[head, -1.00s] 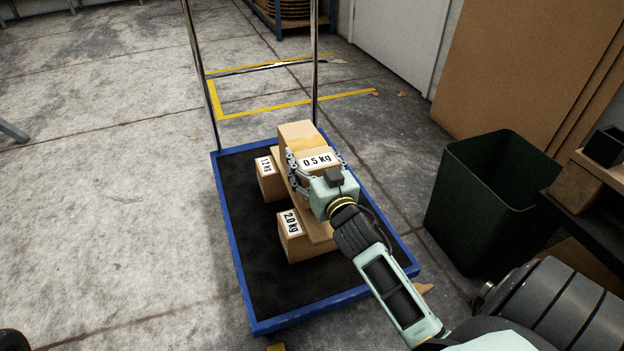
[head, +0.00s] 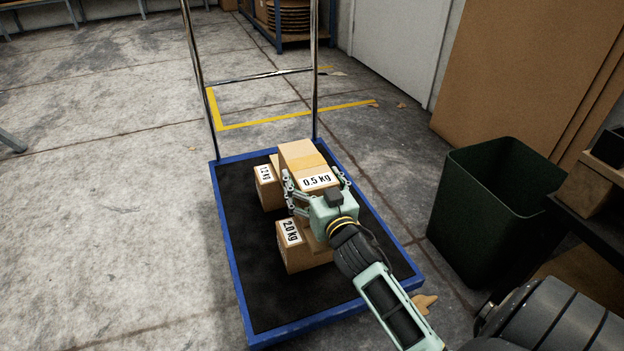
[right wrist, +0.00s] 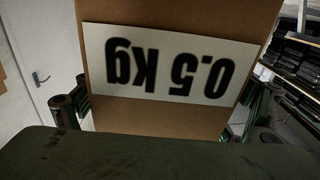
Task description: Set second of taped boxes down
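The 0.5 kg taped box (head: 302,160) is a tan carton with a tape strip and a white label, above the cart's middle. My right gripper (head: 317,187) has a finger on each side of it and appears shut on it. In the right wrist view the box (right wrist: 155,115) fills the middle between the fingers, its label upside down. Below are the 1.2 kg box (head: 267,190) and the 2.0 kg box (head: 292,254) on the cart. My left gripper is not in view.
The blue-rimmed platform cart (head: 235,270) has a dark bed, free along its left and front, and an upright metal handle (head: 315,75) at the back. A dark green bin (head: 485,215) stands to the right, beside a dark shelf.

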